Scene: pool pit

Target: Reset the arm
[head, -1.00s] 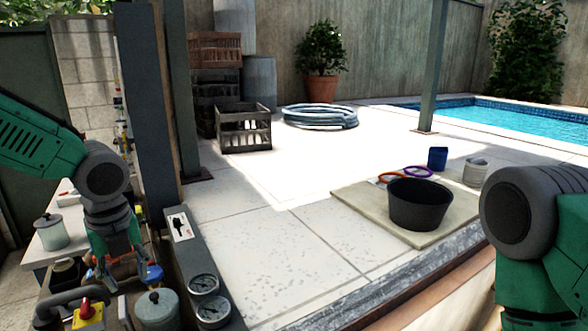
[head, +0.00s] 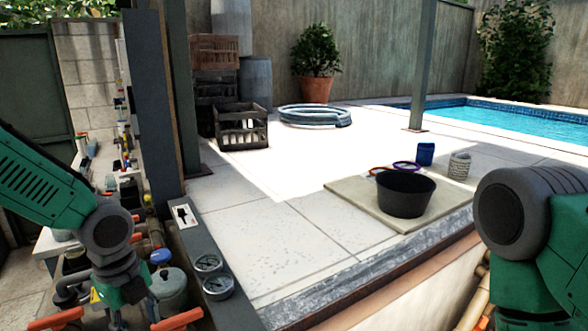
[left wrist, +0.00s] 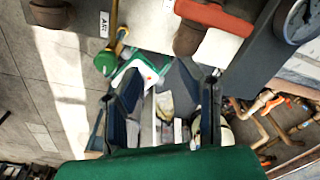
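My left arm comes in from the left in the head view, and its green wrist points down over the cluttered pipework. My left gripper (left wrist: 167,90) shows in the left wrist view with its two dark fingers spread wide apart and nothing held between them. A pale box or bin with small items lies beyond the fingers, below them. In the head view the fingertips are low in the picture and hard to make out. My right arm shows only as a grey joint and green links at the right edge. Its gripper is out of view.
Two gauges (head: 209,263) sit on a grey panel beside a lidded grey pot (head: 172,288). Orange handles (head: 176,321) are close to my left wrist. A dark post (head: 152,100) rises behind it. A black tub (head: 405,193) stands on a slab at the right. The paving between is clear.

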